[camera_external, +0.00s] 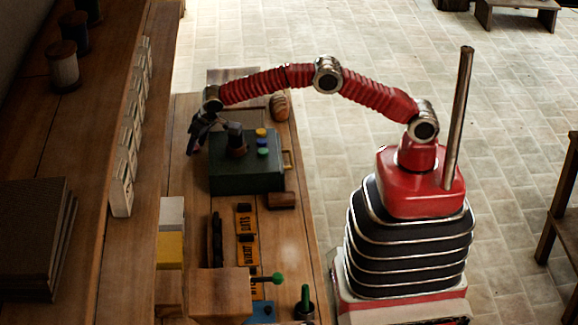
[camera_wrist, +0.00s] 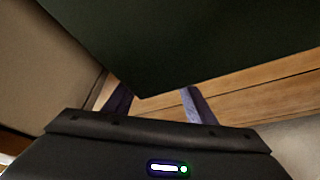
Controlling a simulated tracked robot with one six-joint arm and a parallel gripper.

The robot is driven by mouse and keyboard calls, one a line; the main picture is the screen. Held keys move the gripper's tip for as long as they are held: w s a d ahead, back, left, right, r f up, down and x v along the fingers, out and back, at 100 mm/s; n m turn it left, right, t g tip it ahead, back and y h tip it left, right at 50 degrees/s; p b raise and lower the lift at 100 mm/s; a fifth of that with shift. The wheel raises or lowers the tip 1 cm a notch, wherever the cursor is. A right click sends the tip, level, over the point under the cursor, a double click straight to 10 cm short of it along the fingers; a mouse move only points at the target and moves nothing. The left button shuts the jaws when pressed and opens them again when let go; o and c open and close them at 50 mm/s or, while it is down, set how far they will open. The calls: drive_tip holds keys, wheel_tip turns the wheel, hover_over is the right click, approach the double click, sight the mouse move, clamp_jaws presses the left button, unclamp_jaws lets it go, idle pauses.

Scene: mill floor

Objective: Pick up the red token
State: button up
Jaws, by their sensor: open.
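I cannot make out a red token in either view. A dark green box (camera_external: 245,176) stands on the bench, with a yellow token (camera_external: 261,132), a blue token (camera_external: 262,142) and a green token (camera_external: 263,152) on its top, beside a dark upright knob (camera_external: 236,138). My gripper (camera_external: 194,146) is at the box's left side, pointing down, open. In the wrist view its two fingers (camera_wrist: 158,98) are apart with no token seen between them. The dark face of the box (camera_wrist: 190,40) fills the upper part there and hides what lies behind it.
White calendar-like blocks (camera_external: 130,130) line the shelf edge at left. Orange lettered plates (camera_external: 246,235), a wooden box (camera_external: 220,292) and a green-knobbed lever (camera_external: 277,279) are on the near bench. A rounded brown object (camera_external: 279,106) sits behind the green box. Tiled floor lies right.

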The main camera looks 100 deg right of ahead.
sight(197, 148)
drive_tip(key=shift+c, duration=0.5)
drive_tip(key=c, duration=1)
drive_tip(key=shift+r, duration=0.1)
wheel_tip(197, 148, up, 10)
